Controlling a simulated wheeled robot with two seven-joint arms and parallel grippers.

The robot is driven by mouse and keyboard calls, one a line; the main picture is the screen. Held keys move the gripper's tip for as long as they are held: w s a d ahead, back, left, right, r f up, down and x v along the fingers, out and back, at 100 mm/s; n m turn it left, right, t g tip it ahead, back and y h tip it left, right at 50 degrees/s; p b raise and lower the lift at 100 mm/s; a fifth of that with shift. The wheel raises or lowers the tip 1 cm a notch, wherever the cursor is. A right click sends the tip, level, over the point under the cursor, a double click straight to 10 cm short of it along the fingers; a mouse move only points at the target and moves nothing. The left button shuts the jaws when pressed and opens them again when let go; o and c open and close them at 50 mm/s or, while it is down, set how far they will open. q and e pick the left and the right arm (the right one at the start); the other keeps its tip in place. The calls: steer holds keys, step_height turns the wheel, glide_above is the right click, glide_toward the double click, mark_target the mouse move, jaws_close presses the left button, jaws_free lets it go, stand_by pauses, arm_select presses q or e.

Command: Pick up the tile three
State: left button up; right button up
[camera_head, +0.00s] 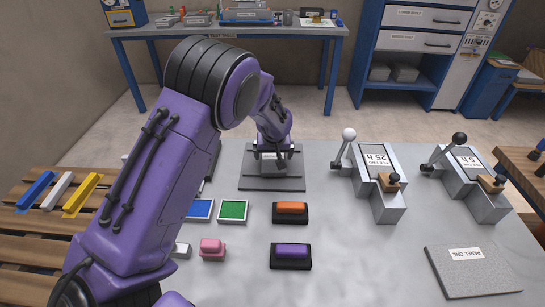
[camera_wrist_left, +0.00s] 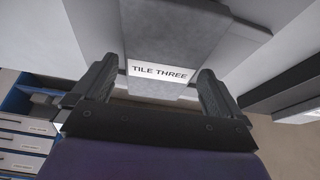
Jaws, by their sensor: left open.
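Tile three (camera_wrist_left: 160,72) is a grey piece with a white "TILE THREE" label, close up in the left wrist view. My left gripper (camera_wrist_left: 158,78) is open, with one dark finger on each side of the tile. I cannot tell whether the fingers touch it. In the head view my left gripper (camera_head: 273,148) is low over a stepped grey base (camera_head: 272,184) at the back middle of the table. The tile is largely hidden there by the gripper. My right gripper is not in view.
Two lever devices (camera_head: 376,180) (camera_head: 470,185) stand to the right. An orange block (camera_head: 291,207), a purple block (camera_head: 292,250) and a pink block (camera_head: 212,247) are in front. A grey panel (camera_head: 470,271) lies front right. Blue and green squares (camera_head: 233,210) lie near my arm.

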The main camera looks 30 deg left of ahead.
arm_select(q)
steer(key=shift+w+a+f, duration=0.1)
steer(key=shift+a+f, duration=0.05)
steer(key=shift+f, duration=0.25)
steer(key=shift+r, duration=0.1)
steer(key=c, duration=1.3)
steer(key=shift+r, duration=0.15)
